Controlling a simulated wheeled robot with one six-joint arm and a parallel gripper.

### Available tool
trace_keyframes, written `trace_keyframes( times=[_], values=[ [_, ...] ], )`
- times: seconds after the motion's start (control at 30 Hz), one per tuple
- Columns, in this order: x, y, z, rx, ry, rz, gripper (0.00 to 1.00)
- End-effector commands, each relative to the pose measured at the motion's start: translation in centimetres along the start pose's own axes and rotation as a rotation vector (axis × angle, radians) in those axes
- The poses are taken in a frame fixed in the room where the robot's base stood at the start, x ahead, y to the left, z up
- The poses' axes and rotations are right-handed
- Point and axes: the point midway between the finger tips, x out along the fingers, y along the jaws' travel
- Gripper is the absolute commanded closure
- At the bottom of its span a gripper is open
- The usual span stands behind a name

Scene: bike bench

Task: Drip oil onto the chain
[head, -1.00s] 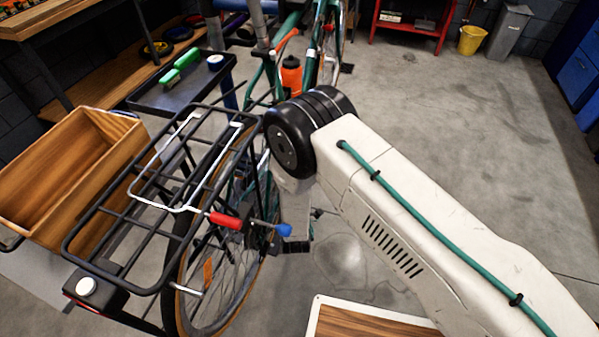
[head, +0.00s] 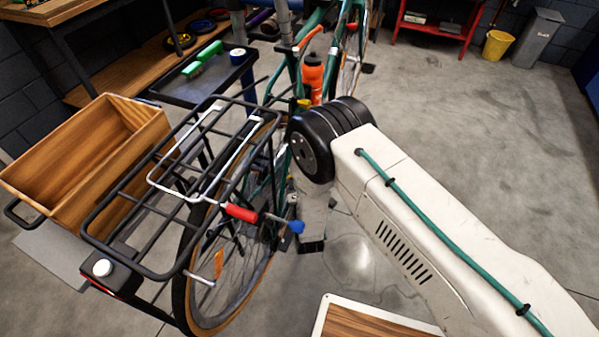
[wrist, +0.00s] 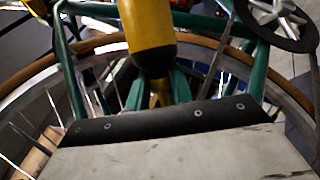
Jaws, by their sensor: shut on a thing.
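My gripper (wrist: 157,88) shows in the wrist view beyond its pale body plate and is shut on a yellow oil bottle (wrist: 148,30) with a dark collar. The bottle's narrow tip points down the picture. Behind it are teal frame tubes and a wheel rim. A dark ring with silver spokes (wrist: 282,14), apparently the chainring, is at the upper right, apart from the bottle. The chain cannot be made out. In the head view my arm hides the gripper. The teal bike (head: 327,42) stands left of my arm, its rear wheel (head: 205,318) towards me.
A black rear rack (head: 165,272) and a wooden crate (head: 140,113) are at the left. A dark tray (head: 203,85) holds green items. An orange bottle (head: 313,75) is on the frame. A wood-topped surface (head: 370,330) is at the bottom. Open floor lies right.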

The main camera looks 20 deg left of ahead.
Motion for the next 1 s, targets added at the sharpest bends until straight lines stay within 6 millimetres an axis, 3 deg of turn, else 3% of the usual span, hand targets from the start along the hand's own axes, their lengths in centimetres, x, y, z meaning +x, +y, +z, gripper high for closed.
trace_keyframes(
  times=[1.0],
  values=[
    [0.73,-0.46,0.29,0.003,0.0,-0.001,1.0]
  ],
)
